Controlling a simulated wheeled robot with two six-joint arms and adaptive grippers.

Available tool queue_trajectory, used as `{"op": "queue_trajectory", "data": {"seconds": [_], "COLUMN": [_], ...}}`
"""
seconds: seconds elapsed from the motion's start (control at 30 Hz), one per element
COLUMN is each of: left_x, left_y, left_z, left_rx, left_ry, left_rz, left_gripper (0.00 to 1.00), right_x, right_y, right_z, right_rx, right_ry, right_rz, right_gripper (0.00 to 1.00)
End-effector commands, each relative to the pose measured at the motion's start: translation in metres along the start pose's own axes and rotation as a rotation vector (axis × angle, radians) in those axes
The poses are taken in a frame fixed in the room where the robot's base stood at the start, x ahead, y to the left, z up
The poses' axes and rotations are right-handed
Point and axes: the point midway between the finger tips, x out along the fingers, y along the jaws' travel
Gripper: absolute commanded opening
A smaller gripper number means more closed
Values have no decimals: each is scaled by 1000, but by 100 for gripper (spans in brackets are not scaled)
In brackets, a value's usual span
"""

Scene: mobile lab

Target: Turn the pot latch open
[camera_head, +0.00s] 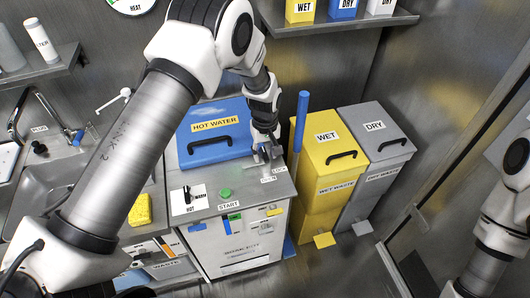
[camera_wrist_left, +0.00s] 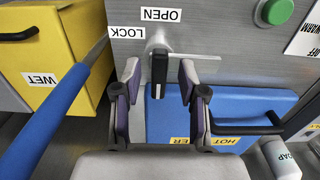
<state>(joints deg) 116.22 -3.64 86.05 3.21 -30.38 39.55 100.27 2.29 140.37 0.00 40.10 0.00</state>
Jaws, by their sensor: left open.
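The pot latch (camera_wrist_left: 159,68) shows in the left wrist view as a short dark handle with a pale stripe on a metal pivot, on the grey counter. Its labels OPEN (camera_wrist_left: 160,14) and LOCK (camera_wrist_left: 127,33) lie beyond it. My left gripper (camera_wrist_left: 158,84) is open, with one finger on each side of the handle and a gap visible on both sides. In the head view my left gripper (camera_head: 264,155) is beside the blue HOT WATER lid (camera_head: 207,149) and mostly hides the latch. My right gripper is out of view.
A green START button (camera_head: 225,192) and a HOT/WARM dial (camera_head: 187,196) are on the counter's front. A blue pole (camera_head: 300,120) rises close to the gripper's right. The yellow WET bin (camera_head: 325,160) and grey DRY bin (camera_head: 376,145) stand further right.

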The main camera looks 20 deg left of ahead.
Motion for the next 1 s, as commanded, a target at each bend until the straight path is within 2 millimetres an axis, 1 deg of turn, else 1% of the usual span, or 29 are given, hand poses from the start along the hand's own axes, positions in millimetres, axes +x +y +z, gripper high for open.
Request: {"op": "queue_trajectory", "data": {"seconds": [0.07,0.17,0.4,0.53,0.67,1.0], "left_x": [-7,-24,-85,-108,-117,-117], "left_y": [0,1,1,1,0,0], "left_z": [-1,-2,-2,-2,-2,-2], "left_rx": [0,0,0,0,-1,-1], "left_ry": [2,4,2,-1,-3,-3], "left_rz": [1,3,2,0,-2,-2], "left_gripper": [42,42,42,42,42,42], "right_x": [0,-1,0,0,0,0], "right_y": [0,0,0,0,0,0], "right_z": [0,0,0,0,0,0], "right_rx": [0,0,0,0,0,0], "right_ry": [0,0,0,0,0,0], "right_rz": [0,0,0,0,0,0], "right_gripper": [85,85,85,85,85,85]}}
